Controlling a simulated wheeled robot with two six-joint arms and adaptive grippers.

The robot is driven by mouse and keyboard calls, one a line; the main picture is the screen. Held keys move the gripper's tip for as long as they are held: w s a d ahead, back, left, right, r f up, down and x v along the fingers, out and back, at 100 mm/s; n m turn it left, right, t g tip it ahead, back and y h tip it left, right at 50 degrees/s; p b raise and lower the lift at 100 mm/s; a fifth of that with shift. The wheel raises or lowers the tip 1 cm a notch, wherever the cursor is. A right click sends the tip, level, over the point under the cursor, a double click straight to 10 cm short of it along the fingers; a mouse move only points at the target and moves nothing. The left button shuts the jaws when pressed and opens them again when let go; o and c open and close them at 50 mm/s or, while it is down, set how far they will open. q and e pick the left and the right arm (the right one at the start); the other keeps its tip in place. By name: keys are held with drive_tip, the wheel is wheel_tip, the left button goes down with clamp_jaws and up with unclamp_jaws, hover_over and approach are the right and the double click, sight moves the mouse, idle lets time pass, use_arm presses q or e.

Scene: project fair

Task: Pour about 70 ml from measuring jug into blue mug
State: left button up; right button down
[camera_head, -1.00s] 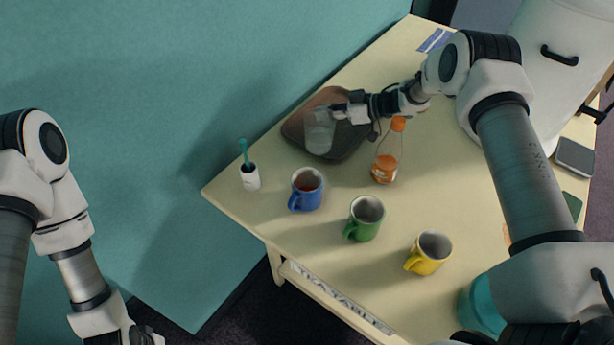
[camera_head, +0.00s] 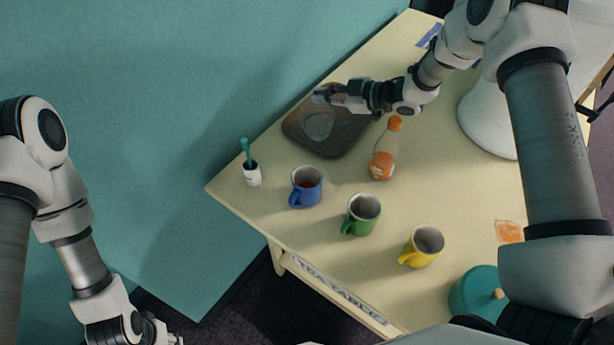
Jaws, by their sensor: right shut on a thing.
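The measuring jug (camera_head: 318,126) is a clear, faint vessel over the brown tray at the back left of the table. My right gripper (camera_head: 324,96) is shut on it near its upper end; I cannot tell whether its base touches the tray. The blue mug (camera_head: 300,198) stands upright nearer the front, with its handle towards the lower left and some reddish-brown contents inside. My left gripper (camera_head: 165,336) is at the bottom edge, away from the table and partly cut off, so its jaws are unclear.
The brown tray (camera_head: 348,136) lies behind the mugs. A bottle with orange cap (camera_head: 383,160), a green mug (camera_head: 360,220), a yellow mug (camera_head: 421,252) and a white cup with a teal stick (camera_head: 252,176) stand around. A teal lidded pot (camera_head: 474,293) is at lower right.

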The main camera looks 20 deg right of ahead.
sight(321, 102)
drive_tip(key=shift+s+a+r+n+t, duration=0.2)
drive_tip(key=shift+s+a+r+n, duration=0.15)
drive_tip(key=shift+s+r, duration=0.2)
drive_tip(key=shift+s+a+r+n+t, duration=0.25)
drive_tip(key=shift+s+r+n, duration=0.15)
drive_tip(key=shift+s, duration=0.1)
drive_tip(key=shift+s+a+f+b, duration=0.1)
drive_tip(key=shift+s+f+b, duration=0.15)
drive_tip(key=shift+f+b, duration=0.55)
drive_tip(key=shift+s+r+n+b, duration=0.15)
drive_tip(key=shift+n+b, duration=0.2)
drive_tip(key=shift+b, duration=0.25)
drive_tip(key=shift+a+f+n+t+b, duration=0.2)
drive_tip(key=shift+n+t+b, duration=0.1)
drive_tip(key=shift+t+b, duration=0.1)
drive_tip(key=shift+s+r+n, duration=0.25)
drive_tip(key=shift+s+n, duration=0.05)
drive_tip(key=shift+s, duration=0.05)
drive_tip(key=shift+a+b, duration=0.1)
drive_tip(key=shift+b, duration=0.2)
drive_tip(key=shift+f, duration=0.1)
drive_tip(key=shift+s+a+n+t+b, duration=0.15)
drive_tip(key=shift+s+n+t+b, duration=0.15)
drive_tip(key=shift+n+b, duration=0.25)
drive_tip(key=shift+s, duration=0.15)
